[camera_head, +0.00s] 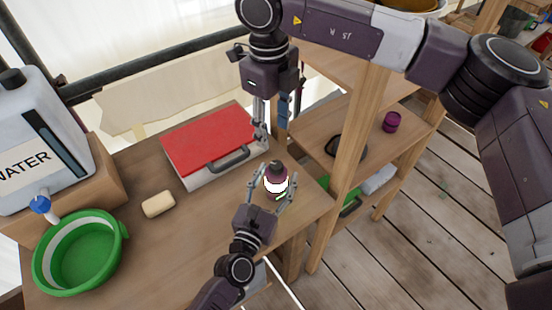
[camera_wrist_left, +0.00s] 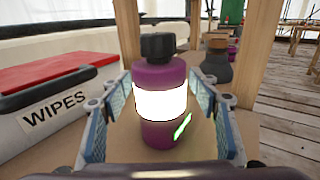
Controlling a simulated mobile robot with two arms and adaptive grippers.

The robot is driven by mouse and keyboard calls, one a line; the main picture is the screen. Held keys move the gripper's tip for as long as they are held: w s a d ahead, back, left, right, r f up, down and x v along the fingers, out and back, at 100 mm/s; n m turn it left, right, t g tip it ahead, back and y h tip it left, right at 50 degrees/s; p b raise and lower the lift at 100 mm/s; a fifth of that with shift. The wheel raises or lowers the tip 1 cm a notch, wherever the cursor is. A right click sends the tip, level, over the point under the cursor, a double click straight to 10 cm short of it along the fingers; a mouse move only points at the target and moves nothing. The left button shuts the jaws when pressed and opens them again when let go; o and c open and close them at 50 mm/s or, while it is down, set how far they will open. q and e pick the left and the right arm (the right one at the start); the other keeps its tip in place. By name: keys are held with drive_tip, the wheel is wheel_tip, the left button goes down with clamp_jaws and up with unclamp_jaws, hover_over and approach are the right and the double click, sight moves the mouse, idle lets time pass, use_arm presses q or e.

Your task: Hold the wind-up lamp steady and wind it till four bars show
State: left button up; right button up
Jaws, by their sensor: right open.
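The wind-up lamp (camera_head: 276,180) stands upright on the wooden table near its right edge. It is purple with a glowing white band and a black top knob (camera_wrist_left: 157,46). A lit green mark shows low on its side in the left wrist view (camera_wrist_left: 182,126); I cannot tell how many bars it has. My left gripper (camera_head: 272,178) is open, with its fingers on either side of the lamp and small gaps visible. My right gripper (camera_head: 273,128) is open and empty, pointing down above and behind the lamp.
A white wipes box with a red lid (camera_head: 212,138) stands behind and left of the lamp. A soap bar (camera_head: 158,204), green basin (camera_head: 80,252) and water container (camera_head: 42,140) are further left. A wooden shelf post (camera_head: 345,165) rises on the right.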

use_arm(q)
drive_tip(key=v, duration=1.2)
